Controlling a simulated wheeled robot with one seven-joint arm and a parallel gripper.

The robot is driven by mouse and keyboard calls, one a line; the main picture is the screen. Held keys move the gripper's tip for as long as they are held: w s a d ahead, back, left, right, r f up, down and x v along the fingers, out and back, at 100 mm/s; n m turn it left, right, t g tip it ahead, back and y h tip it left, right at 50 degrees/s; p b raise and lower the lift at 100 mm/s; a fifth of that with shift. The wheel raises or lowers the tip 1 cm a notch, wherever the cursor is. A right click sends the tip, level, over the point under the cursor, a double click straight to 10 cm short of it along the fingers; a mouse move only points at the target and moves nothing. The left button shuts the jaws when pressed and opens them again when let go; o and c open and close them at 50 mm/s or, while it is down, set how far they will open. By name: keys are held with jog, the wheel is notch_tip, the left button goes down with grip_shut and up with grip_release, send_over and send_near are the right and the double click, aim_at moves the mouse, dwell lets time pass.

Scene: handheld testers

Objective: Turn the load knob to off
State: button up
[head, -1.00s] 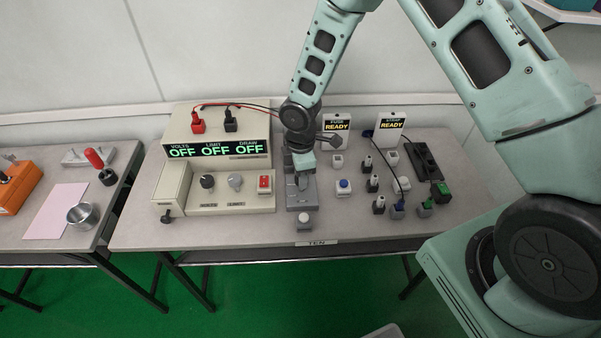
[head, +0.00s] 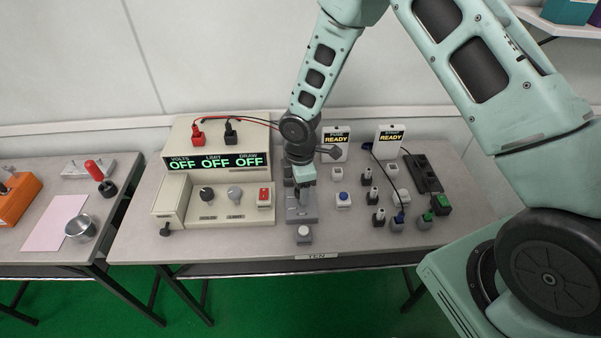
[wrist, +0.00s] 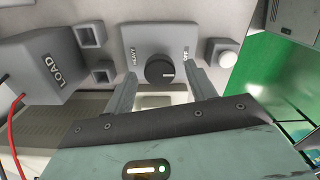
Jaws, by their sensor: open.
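The load knob (wrist: 160,72) is a round black knob with a white mark, on a grey plate (wrist: 152,37) labelled HEAVY at left and OFF at right in the wrist view. Its white mark points to the right there, toward the OFF side. My gripper (wrist: 161,80) is open, its two grey fingers on either side of the knob; I cannot tell if they touch it. A grey box (wrist: 50,72) marked LOAD stands to the left. In the head view my gripper (head: 303,191) is over the grey load unit (head: 303,214) and hides the knob.
A beige power supply (head: 218,135) at left reads OFF three times, with a panel of knobs and a red switch (head: 264,197) before it. A white button box (head: 304,234) stands at the table's front edge. Several small plugs and boxes are at right, near two READY signs (head: 335,138).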

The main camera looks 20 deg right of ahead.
notch_tip(320, 180, up, 17)
jog(key=b, duration=0.1)
dwell(0.3)
jog(key=shift+r, duration=0.15)
jog(key=s+a+r+m, duration=0.2)
jog(key=s+m, duration=0.1)
jog(key=s, duration=0.6)
jog(key=s+a+r+m, duration=0.2)
jog(key=s+r+m, duration=0.1)
jog(key=s, duration=0.6)
jog(key=s+a+r+m, duration=0.2)
jog(key=s+r+m, duration=0.1)
jog(key=s, duration=0.6)
jog(key=shift+y, duration=0.3)
jog(key=shift+w+a, duration=0.1)
